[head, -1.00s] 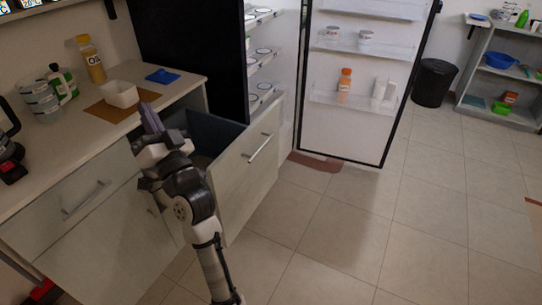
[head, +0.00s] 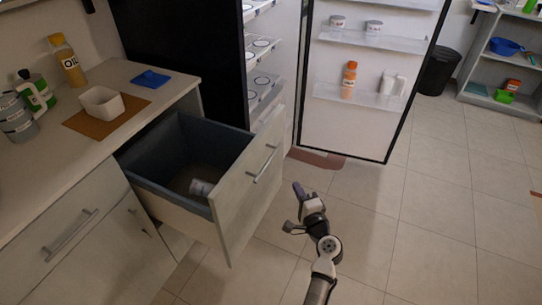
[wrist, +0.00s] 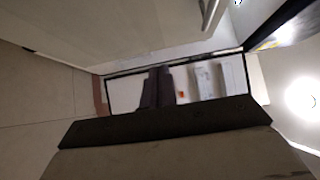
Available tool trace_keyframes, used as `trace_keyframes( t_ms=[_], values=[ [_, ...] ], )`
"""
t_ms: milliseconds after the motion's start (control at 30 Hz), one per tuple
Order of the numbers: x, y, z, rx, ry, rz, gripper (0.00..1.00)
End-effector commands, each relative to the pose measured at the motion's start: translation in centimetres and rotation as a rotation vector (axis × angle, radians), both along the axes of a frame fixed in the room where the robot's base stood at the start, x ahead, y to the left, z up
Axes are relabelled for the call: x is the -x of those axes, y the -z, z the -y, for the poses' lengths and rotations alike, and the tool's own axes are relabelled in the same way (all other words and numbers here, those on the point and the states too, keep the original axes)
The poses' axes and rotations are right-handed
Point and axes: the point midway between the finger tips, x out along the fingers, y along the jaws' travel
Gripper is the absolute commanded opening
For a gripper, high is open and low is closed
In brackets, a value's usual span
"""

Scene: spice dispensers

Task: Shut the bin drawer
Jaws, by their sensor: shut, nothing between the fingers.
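The bin drawer (head: 235,205) stands pulled far out of the counter, with a pale front and a metal bar handle (head: 263,163). Its dark grey bin (head: 165,160) is open at the top, and a small whitish container (head: 200,187) lies inside at the bottom. My gripper (head: 298,188) is outside the drawer, to the right of its front panel and apart from it. The fingers are together and empty; they also show in the wrist view (wrist: 157,88). A pale panel with a bar handle (wrist: 212,15) is at the top there, apparently the drawer front.
The fridge door (head: 350,125) stands wide open behind my gripper, with bottles on its shelves. The counter holds a white bowl (head: 102,103), an oil bottle (head: 68,62) and a blue cloth (head: 150,79). The tiled floor to the right is clear.

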Motion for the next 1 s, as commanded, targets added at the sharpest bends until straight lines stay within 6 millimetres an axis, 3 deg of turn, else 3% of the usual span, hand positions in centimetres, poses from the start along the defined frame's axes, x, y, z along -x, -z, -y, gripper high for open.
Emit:
trace_keyframes(
  t_ms=[167, 600, 800, 1000],
  values=[
    [-1.7, -0.3, -0.5, -0.001, -0.002, 0.002, 0.00],
    [-10.1, -0.4, -3.3, 0.000, -0.004, 0.000, 0.00],
    [-11.3, -0.2, -5.5, 0.002, -0.003, 0.001, 0.00],
    [-11.6, 0.0, -6.1, 0.002, 0.001, 0.001, 0.00]
  ],
)
